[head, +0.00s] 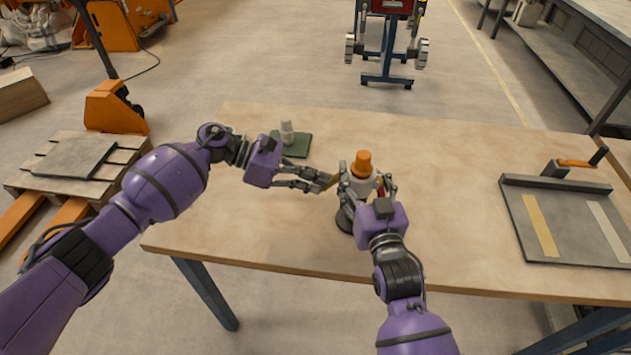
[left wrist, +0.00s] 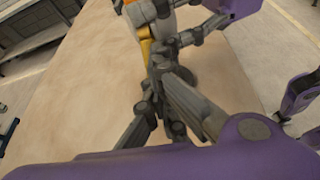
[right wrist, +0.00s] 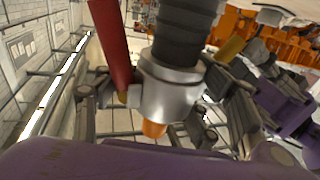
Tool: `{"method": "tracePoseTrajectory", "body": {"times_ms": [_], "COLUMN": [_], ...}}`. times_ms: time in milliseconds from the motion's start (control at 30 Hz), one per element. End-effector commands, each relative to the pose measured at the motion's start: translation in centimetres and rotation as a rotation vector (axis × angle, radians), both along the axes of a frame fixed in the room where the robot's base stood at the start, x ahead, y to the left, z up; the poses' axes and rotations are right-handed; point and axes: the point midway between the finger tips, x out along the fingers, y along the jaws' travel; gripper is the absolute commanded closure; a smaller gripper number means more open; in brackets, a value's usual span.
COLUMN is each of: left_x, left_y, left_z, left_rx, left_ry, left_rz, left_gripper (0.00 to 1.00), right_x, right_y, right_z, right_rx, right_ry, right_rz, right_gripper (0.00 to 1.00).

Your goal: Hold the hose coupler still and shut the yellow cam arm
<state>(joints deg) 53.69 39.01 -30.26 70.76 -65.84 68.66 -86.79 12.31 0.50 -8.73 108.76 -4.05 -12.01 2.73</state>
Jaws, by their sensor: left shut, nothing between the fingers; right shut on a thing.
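The hose coupler (head: 360,183) stands near the table's front edge, with an orange top (head: 363,162) and a dark base. My right gripper (right wrist: 165,105) is shut around its silver body (right wrist: 172,88); the black hose (right wrist: 185,30) shows beside it. The red cam arm (right wrist: 112,45) lies along the hose. The yellow cam arm (head: 333,179) sticks out on the coupler's left side; it also shows in the left wrist view (left wrist: 146,48). My left gripper (head: 326,182) is shut and empty, its tips close beside the yellow arm. I cannot tell whether they touch it.
A green mat (head: 295,147) with a small pale fitting (head: 287,131) lies behind my left gripper. A grey board (head: 530,230) with strips and an orange-handled lever is at the table's right. The tabletop between is clear.

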Motion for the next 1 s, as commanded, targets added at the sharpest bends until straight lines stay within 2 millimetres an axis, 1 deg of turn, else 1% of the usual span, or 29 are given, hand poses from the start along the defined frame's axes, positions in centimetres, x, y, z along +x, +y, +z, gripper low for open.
{"method": "tracePoseTrajectory", "body": {"times_ms": [33,167,267,300,500,633,767,800,900,967,1000], "left_x": [-0.1,0.0,0.1,0.0,0.1,0.2,0.2,0.1,0.0,-0.3,-0.5], "left_y": [-0.5,0.6,2.5,3.4,7.4,9.6,11.0,11.3,11.3,10.7,9.8], "left_z": [0.6,1.1,1.7,2.1,4.6,6.0,6.9,7.1,7.2,6.9,6.7], "left_rx": [-0.011,-0.007,-0.001,0.001,0.004,0.004,0.002,0.002,-0.009,-0.036,-0.066], "left_ry": [-0.005,-0.006,-0.003,-0.001,-0.002,-0.002,-0.001,-0.001,0.012,0.042,0.075], "left_rz": [-0.006,-0.004,0.0,0.001,0.003,0.002,0.002,0.001,0.01,0.032,0.058], "left_gripper": [1.0,1.0,1.0,1.0,1.0,1.0,1.0,0.99,0.86,0.78,0.72], "right_x": [-0.1,-0.1,0.0,0.0,0.0,0.0,0.0,0.0,0.0,0.0,0.0], "right_y": [0.8,0.8,0.6,0.6,0.4,0.4,0.3,0.3,0.3,0.3,0.3], "right_z": [0.3,0.3,0.3,0.3,0.2,0.2,0.2,0.2,0.2,0.2,0.2], "right_rx": [0.013,0.011,0.008,0.006,0.003,0.002,0.001,0.0,-0.001,-0.001,-0.001], "right_ry": [-0.004,-0.003,-0.004,-0.003,-0.003,-0.003,-0.003,-0.003,-0.002,-0.002,-0.002], "right_rz": [0.012,0.011,0.01,0.009,0.007,0.006,0.005,0.005,0.005,0.005,0.005], "right_gripper": [0.82,0.83,0.83,0.83,0.83,0.83,0.83,0.83,0.83,0.83,0.83]}}
